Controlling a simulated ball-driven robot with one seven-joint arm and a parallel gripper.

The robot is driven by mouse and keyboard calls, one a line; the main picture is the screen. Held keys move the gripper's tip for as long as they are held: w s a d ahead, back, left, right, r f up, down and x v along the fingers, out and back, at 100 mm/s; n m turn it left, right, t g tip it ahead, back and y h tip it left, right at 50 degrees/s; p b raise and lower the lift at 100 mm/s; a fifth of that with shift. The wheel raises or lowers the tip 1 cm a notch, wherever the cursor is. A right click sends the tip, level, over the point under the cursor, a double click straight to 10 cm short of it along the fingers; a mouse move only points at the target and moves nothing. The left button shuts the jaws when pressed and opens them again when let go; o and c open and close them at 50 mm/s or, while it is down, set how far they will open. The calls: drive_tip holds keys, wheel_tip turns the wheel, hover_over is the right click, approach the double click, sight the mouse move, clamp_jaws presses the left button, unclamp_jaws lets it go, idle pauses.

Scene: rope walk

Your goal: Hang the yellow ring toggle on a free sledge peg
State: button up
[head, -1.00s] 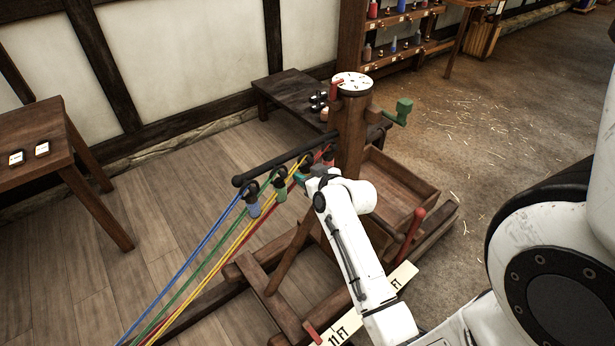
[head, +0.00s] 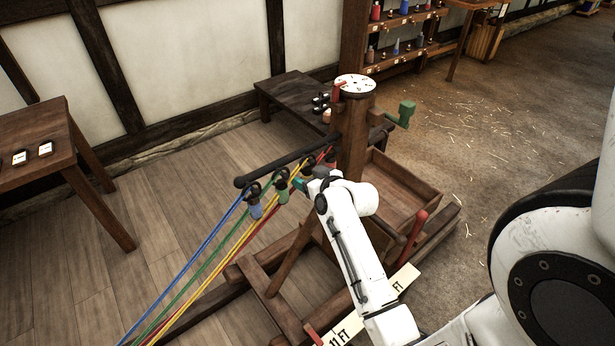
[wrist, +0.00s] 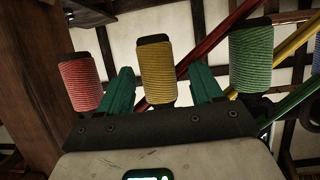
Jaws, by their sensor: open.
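In the wrist view, the yellow toggle (wrist: 157,70), a ribbed cylinder with dark ends, stands between the two teal fingers of my gripper (wrist: 163,92). The fingers are apart, with a visible gap on each side of the toggle. In the head view, my gripper (head: 300,184) is at the dark peg bar (head: 270,170) of the wooden sledge, near the upper end of the yellow rope (head: 240,243). The yellow toggle is mostly hidden there. Its ring and the sledge pegs cannot be made out clearly.
The red toggle (wrist: 80,82) and green toggle (wrist: 251,58) flank my gripper closely. The blue toggle (head: 255,208) hangs farther left. Taut ropes run down to the lower left. A wooden post with a white dial (head: 355,85) and an open wooden box (head: 408,185) stand right of the bar.

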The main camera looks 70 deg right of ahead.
drive_tip(key=b+v, duration=0.1)
drive_tip(key=v, duration=0.9)
drive_tip(key=shift+s+a+r, duration=0.15)
drive_tip(key=shift+s+a, duration=0.05)
drive_tip(key=shift+s, duration=0.05)
drive_tip(key=w+a+f+n+g+y, duration=0.1)
drive_tip(key=a+f+n+g+y, duration=0.2)
drive_tip(key=a, duration=0.6)
drive_tip(key=w+a+f+n+g+y, duration=0.1)
drive_tip(key=a+f+y, duration=0.4)
drive_tip(key=a, duration=0.4)
drive_tip(key=s+a+f+n+g, duration=0.2)
drive_tip(key=s+a+f+g, duration=0.1)
drive_tip(key=s+a+g, duration=0.3)
drive_tip(key=s+a, duration=0.2)
drive_tip(key=a, duration=0.1)
drive_tip(key=shift+a+f+h, duration=0.3)
drive_tip(key=shift+a+f, duration=0.05)
drive_tip(key=shift+f, duration=0.05)
drive_tip(key=shift+w+d, duration=0.1)
idle(1.0)
